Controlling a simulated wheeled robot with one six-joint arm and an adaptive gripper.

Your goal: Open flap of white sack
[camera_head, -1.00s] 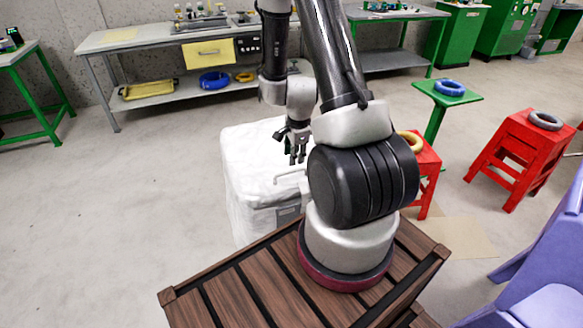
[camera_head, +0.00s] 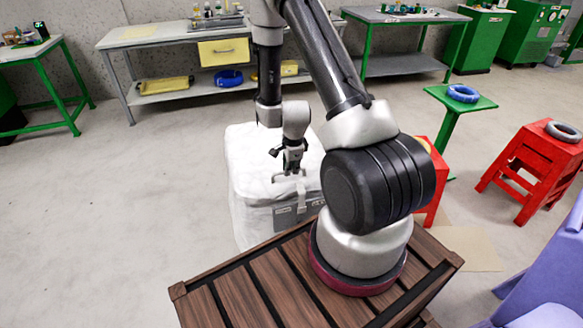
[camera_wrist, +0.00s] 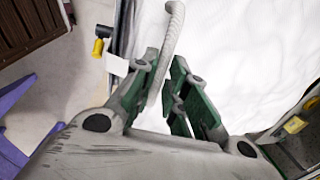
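The white sack (camera_head: 250,180) is a boxy, soft-looking white container standing on the floor just beyond my base. Its upper surface looks closed in the head view. A thin pale grey handle (camera_head: 287,176) stands up at its near top edge; it shows as a curved rod in the wrist view (camera_wrist: 174,22). My gripper (camera_head: 288,168) is over the near top edge, at the handle. In the wrist view my gripper (camera_wrist: 165,62) has its green-padded fingers partly spread, with the rod between them, close to the left finger. A gap shows on the right side; firm contact is not visible.
A grey label panel (camera_head: 290,215) and a pale strap are on the sack's near face. A red stool (camera_head: 540,160) and a green stand (camera_head: 460,103) are to the right. A workbench (camera_head: 150,38) stands behind. The floor left of the sack is clear.

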